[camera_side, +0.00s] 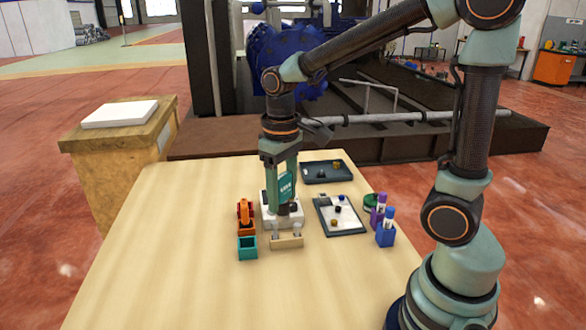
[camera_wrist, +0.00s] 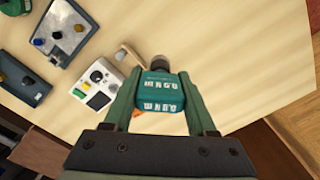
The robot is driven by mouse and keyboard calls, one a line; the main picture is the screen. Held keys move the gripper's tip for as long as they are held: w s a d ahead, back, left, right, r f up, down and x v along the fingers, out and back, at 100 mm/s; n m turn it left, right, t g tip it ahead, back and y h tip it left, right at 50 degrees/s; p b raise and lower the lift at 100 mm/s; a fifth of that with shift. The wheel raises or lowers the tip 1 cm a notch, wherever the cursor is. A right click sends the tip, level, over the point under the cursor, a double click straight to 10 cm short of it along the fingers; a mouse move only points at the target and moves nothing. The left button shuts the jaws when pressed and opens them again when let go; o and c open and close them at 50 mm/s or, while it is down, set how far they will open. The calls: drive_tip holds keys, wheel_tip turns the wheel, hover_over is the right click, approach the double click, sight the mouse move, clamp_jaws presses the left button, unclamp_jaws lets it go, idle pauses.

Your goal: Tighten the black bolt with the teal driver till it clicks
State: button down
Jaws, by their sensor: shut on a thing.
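My gripper (camera_side: 282,185) is shut on the teal driver (camera_side: 287,184), which hangs upright with its dark nose down over the white unit. In the wrist view the driver (camera_wrist: 160,92) sits between both fingers, its dark nose pointing away. The teal holder (camera_side: 247,249) on the table stands empty in front of the orange one. I cannot tell which dark piece is the black bolt, or whether one is under the nose. A small wooden block (camera_side: 287,242) with pale posts stands just in front of the white unit.
The white unit (camera_wrist: 97,88) has a dark round part and a dark panel. An orange driver (camera_side: 245,211) stands at left. A mat (camera_side: 350,230) and a dark tray (camera_side: 315,179) hold small coloured pieces. Purple and blue holders (camera_side: 386,238) stand at right. The front table is clear.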

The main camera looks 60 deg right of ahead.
drive_tip(key=c, duration=1.2)
unclamp_jaws()
clamp_jaws()
drive_tip(key=d+f+m, duration=0.2)
drive_tip(key=d+f, duration=0.1)
drive_tip(key=d, duration=1)
drive_tip(key=d+f+m, duration=0.1)
drive_tip(key=d+f, duration=0.3)
drive_tip(key=d, duration=0.8)
drive_tip(key=shift+s+f, duration=0.15)
drive_tip(key=shift+f, duration=2)
